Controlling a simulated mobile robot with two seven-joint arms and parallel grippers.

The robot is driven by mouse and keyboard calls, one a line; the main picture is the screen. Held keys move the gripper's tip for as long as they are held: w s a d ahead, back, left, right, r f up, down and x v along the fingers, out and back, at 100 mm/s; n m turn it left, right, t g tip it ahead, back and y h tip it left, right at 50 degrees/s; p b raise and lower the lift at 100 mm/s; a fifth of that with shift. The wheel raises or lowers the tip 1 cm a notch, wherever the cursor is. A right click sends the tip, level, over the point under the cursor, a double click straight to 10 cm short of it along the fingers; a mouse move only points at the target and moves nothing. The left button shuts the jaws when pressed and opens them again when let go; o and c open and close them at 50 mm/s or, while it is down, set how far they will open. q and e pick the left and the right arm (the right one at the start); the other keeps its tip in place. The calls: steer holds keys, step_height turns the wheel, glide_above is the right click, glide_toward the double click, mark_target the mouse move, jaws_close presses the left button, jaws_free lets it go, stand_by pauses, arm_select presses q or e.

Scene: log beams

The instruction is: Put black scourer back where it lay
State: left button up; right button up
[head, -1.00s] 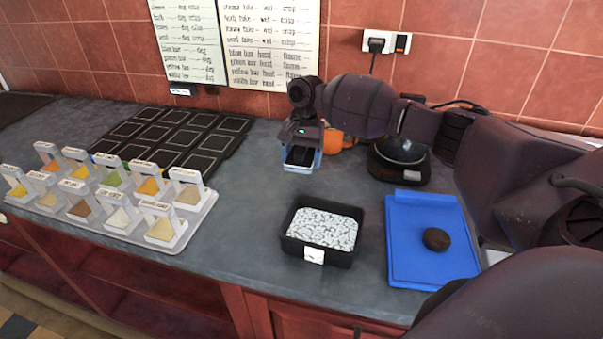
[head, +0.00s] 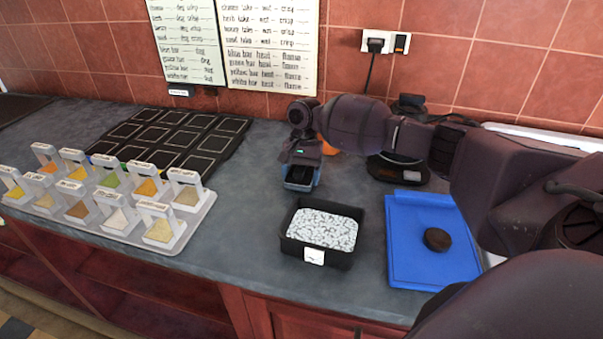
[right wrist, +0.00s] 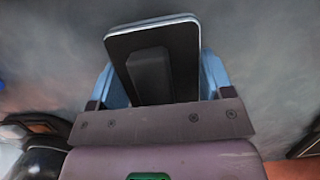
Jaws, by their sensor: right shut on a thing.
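My right gripper (head: 300,183) is shut on the black scourer (head: 299,175), a flat dark pad with a pale edge and a raised black block on its face. In the right wrist view the scourer (right wrist: 180,70) stands up between the blue fingers of the gripper (right wrist: 155,85). In the head view the gripper hangs over the grey counter, behind the black tub, and the scourer is partly hidden between the fingers. I cannot tell whether it touches the counter. My left gripper is not in view.
A black tub (head: 312,256) of pale speckled granules stands just in front. A blue board (head: 408,262) with a dark round puck (head: 437,239) lies to its right. A black squared mat (head: 205,165) and a rack of coloured samples (head: 190,228) are left. Bare counter (head: 245,215) lies between.

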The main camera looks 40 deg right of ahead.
steer(key=shift+s+f, duration=0.2)
steer(key=shift+f, duration=0.25)
steer(key=o, duration=0.8)
steer(key=shift+a, duration=0.1)
steer(key=o, duration=0.4)
steer(key=shift+f, duration=0.25)
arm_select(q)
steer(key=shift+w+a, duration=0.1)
arm_select(e)
steer(key=shift+r, duration=0.15)
steer(key=p+v, duration=0.1)
steer(key=v, duration=1.1)
steer(key=shift+w, duration=0.1)
steer(key=shift+w+r, duration=0.1)
steer(key=shift+r, duration=0.65)
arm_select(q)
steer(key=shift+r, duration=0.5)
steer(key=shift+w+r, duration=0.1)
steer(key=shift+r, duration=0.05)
